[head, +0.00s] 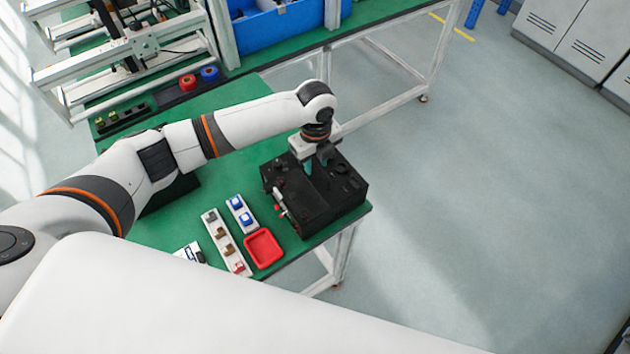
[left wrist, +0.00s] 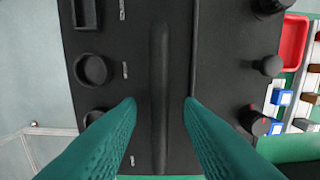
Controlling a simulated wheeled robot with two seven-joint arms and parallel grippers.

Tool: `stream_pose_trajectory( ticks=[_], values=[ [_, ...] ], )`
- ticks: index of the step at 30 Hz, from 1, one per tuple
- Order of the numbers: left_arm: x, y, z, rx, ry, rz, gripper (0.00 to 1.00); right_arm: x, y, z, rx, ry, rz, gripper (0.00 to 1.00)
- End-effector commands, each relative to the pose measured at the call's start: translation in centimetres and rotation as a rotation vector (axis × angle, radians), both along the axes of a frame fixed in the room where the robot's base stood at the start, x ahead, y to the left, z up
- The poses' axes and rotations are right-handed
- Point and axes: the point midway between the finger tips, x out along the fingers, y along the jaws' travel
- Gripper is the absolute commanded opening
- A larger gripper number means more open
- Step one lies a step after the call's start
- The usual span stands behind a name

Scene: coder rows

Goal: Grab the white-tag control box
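A black box with dark knobs and round recesses (head: 340,195) sits at the right corner of the green table. In the left wrist view the box (left wrist: 222,60) fills the middle, with a long raised ridge and small pale marks on its top. I cannot make out a clear white tag on it. My left gripper (head: 322,160) is over the box, pointing down. Its teal fingers (left wrist: 162,108) are apart, one on each side of the ridge, with a gap to it. Whether the fingertips touch the box is unclear. My right gripper is not in view.
A red tray (head: 264,247), a white strip with brown switches (head: 225,243) and one with blue buttons (head: 241,214) lie left of the box. A white-labelled item (head: 187,252) is partly hidden. Red and blue round pieces (head: 188,83) are farther back. Floor is clear to the right.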

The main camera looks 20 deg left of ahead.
Motion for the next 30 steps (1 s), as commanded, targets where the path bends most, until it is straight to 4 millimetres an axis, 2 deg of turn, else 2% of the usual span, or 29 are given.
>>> stream_pose_trajectory(
  ticks=[17, 24, 30],
  values=[
    [-0.01, -0.01, -0.46, 0.0, 0.0, 0.0, 0.33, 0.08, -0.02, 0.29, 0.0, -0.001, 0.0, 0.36],
    [-0.02, -0.01, -0.45, 0.0, 0.0, 0.0, 0.0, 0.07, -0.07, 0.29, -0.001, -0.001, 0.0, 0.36],
    [-0.02, 0.0, -0.45, 0.001, 0.001, 0.0, 0.0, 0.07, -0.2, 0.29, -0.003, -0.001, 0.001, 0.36]
  ],
)
